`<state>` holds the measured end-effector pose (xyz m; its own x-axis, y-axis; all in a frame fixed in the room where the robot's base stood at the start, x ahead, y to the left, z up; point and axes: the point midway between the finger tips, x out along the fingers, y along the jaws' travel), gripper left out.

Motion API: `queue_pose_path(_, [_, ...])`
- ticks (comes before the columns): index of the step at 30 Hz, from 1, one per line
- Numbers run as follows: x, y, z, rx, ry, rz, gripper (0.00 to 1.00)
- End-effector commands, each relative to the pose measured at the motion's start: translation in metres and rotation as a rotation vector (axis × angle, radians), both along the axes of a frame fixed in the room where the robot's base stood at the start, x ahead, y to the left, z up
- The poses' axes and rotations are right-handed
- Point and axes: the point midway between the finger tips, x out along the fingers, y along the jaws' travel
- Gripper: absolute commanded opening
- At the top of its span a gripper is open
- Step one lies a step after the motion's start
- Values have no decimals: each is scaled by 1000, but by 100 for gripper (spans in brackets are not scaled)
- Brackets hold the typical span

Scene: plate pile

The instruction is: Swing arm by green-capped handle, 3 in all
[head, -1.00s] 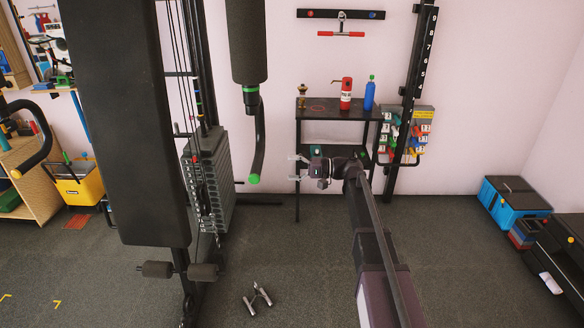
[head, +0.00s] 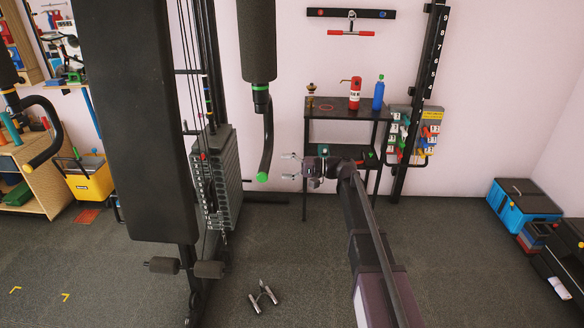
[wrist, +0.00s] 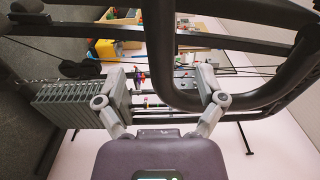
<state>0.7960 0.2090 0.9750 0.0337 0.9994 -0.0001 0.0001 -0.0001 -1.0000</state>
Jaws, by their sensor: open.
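The green-capped handle (head: 267,140) is a dark curved bar hanging below a thick black foam pad (head: 256,40) on the exercise machine. Its green cap (head: 262,177) is at the lower end, and a green ring shows at the top. My gripper (head: 288,166) is open and empty, just right of the handle near the cap's height, with a small gap in the picture. In the wrist view, the open fingers (wrist: 160,88) flank a dark curved tube (wrist: 160,60). I cannot see the green cap there or judge the depth to the tube.
A weight stack (head: 216,180) and black backrest (head: 128,120) stand left of the handle. A yellow-capped handle (head: 50,150) is at far left. A shelf (head: 345,112) with bottles stands behind my gripper. A metal grip attachment (head: 264,297) lies on the otherwise open floor.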

Motion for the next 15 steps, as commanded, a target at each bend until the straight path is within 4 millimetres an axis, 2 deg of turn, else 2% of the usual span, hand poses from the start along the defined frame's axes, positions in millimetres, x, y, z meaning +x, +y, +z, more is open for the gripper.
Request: queue_pose_path(15, [1,38,0,0,0,2,89])
